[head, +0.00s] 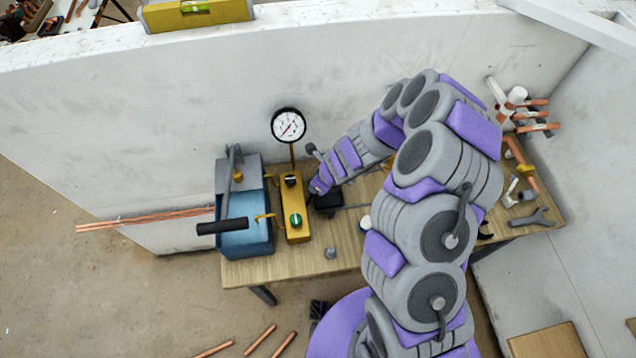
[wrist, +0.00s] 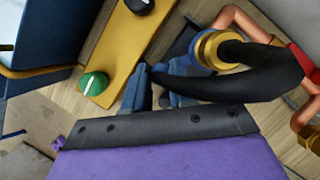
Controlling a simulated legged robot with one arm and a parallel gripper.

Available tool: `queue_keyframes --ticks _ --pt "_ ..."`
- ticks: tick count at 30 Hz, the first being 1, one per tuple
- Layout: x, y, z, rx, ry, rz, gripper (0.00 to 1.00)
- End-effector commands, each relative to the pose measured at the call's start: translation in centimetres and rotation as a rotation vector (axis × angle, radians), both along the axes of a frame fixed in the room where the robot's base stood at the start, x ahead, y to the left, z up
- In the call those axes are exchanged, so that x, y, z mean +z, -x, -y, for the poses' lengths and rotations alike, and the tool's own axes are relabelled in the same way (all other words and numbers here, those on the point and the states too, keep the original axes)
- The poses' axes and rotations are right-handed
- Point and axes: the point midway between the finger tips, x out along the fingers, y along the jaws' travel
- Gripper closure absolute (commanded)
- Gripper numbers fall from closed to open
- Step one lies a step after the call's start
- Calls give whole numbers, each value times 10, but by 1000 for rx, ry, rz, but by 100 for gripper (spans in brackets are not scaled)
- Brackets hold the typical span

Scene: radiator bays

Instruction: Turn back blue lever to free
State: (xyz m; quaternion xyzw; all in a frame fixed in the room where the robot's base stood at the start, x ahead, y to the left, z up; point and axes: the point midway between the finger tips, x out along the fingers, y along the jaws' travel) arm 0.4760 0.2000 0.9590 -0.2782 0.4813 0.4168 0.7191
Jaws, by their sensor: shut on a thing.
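In the head view the lever is hidden by my gripper.
The yellow block carries a green knob (head: 295,220), a black knob (head: 291,180) and a gauge (head: 289,125). A blue pump (head: 243,243) with a black handle stands left. A black curved handle (wrist: 265,82) and copper pipe (wrist: 245,20) lie close on the right.

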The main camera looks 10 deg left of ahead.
Motion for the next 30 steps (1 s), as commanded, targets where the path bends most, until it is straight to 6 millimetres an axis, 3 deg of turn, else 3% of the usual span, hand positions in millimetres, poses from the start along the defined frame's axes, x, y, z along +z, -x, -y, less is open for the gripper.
queue_keyframes --ticks 7,8,15,23,30 --pt "1 -2 0 -2 1 5 100" --pt "1 -2 0 -2 1 5 72" --pt "1 -1 0 0 0 4 50" --pt "2 0 1 0 -1 3 50" --pt "28 3 10 -1 -1 8 50"
